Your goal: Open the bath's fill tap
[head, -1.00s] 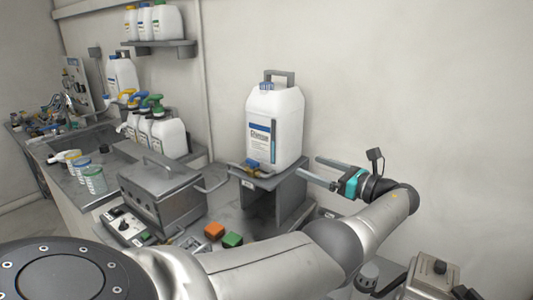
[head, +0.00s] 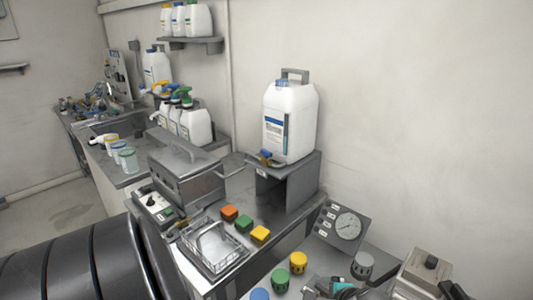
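The bath seems to be the grey metal box (head: 182,178) with a handled lid, left of centre on the bench. A thin bent pipe (head: 238,168) lies at its right side. A small tap with a blue lever (head: 267,157) and brassy body sits at the foot of a white canister (head: 289,122) on a grey stand (head: 290,178). No gripper is near the tap. My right gripper is not in view.
Spray bottles (head: 183,120) stand behind the bath. The air before the canister is clear.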

